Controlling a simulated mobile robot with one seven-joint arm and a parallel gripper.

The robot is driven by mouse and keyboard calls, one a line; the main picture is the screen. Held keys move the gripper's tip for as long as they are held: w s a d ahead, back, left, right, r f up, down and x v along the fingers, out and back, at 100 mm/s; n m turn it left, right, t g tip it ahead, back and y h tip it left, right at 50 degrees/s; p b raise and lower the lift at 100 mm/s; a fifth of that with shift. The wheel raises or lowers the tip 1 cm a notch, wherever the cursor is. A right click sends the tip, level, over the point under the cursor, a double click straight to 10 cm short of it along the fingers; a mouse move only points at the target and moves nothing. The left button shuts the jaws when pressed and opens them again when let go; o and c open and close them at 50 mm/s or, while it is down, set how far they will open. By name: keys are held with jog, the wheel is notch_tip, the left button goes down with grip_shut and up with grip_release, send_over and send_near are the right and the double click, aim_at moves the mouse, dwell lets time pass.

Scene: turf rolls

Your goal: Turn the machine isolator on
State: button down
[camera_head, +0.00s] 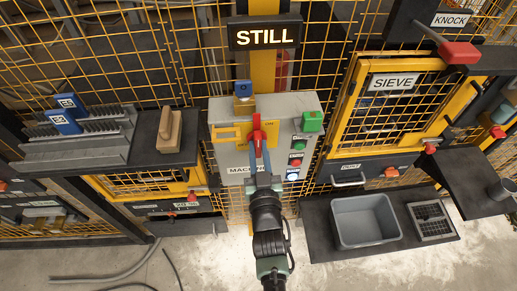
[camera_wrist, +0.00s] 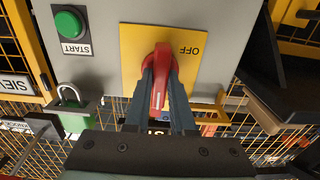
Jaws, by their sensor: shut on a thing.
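The machine isolator is a red handle (camera_head: 257,136) on a yellow plate (camera_wrist: 135,55) on the front of a grey control box (camera_head: 225,170). The handle points upright in the head view. In the wrist view, which shows the box upside down, the red handle (camera_wrist: 161,80) points down, and the word OFF is beside its pivot end. My gripper (camera_head: 260,160) is shut on the handle, with one finger on each side of it, also in the wrist view (camera_wrist: 164,95). The fingers hide part of the handle and plate.
A green padlock (camera_head: 312,121) and a brass-and-blue padlock (camera_head: 243,92) sit at the box top. Start and other buttons (camera_head: 297,161) line its right side. A lit sign (camera_head: 265,34) reads STILL. A grey bin (camera_head: 365,220) stands low right; a wooden-handled tool (camera_head: 169,130) lies left.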

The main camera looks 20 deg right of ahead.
dwell(0.5)
jog(key=c, duration=0.8)
grip_release()
jog(key=shift+o, duration=0.2)
jog(key=shift+s+a+f+b, duration=0.15)
jog(key=shift+s+b, duration=0.15)
jog(key=shift+s, duration=0.3)
jog(key=b+v, duration=0.3)
jog(key=v, duration=0.8)
jog(key=shift+s, duration=0.35)
jog(key=shift+a, duration=0.15)
